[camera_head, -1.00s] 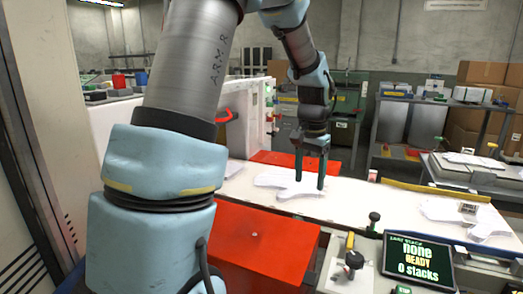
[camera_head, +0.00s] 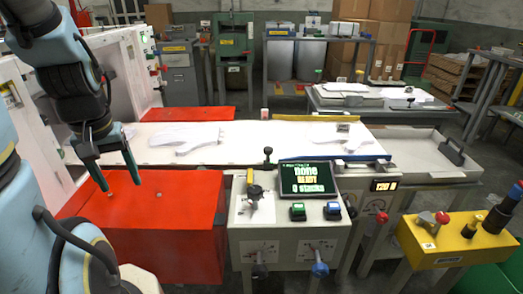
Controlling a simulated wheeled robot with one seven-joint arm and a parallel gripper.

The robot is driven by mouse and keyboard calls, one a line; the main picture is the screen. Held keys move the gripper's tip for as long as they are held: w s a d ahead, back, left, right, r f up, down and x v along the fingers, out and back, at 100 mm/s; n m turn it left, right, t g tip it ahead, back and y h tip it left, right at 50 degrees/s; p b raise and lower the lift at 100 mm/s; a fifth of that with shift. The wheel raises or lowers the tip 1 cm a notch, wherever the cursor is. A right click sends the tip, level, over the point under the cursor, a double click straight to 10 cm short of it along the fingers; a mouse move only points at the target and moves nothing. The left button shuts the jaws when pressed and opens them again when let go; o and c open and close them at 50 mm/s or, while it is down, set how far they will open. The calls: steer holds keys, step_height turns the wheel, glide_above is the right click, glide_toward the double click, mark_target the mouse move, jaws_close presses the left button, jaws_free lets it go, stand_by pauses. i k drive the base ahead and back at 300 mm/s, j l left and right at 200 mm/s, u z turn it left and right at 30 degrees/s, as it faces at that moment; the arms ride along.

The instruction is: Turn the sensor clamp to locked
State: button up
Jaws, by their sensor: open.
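My gripper (camera_head: 121,182) is at the left in the head view, open and empty, its two dark fingers pointing down in front of the red cover. The control stand (camera_head: 290,236) is right of it, well apart. On the stand's left plate is a small lever fitting with a yellow upper part and a dark knob (camera_head: 254,192). A black knob on a short stem (camera_head: 268,152) stands behind it, by the belt's edge. I cannot tell which of these is the sensor clamp, and no lock marking is readable.
A screen (camera_head: 308,178) reads "0 stacks". White glove shapes (camera_head: 200,137) lie on the pale belt (camera_head: 240,150). The red cover (camera_head: 170,215) fills the front left. A yellow box (camera_head: 450,240) with knobs stands at the right. Two levers (camera_head: 320,269) hang from the stand's front.

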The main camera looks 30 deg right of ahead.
mark_target(250, 174)
steer(key=z, duration=1.05)
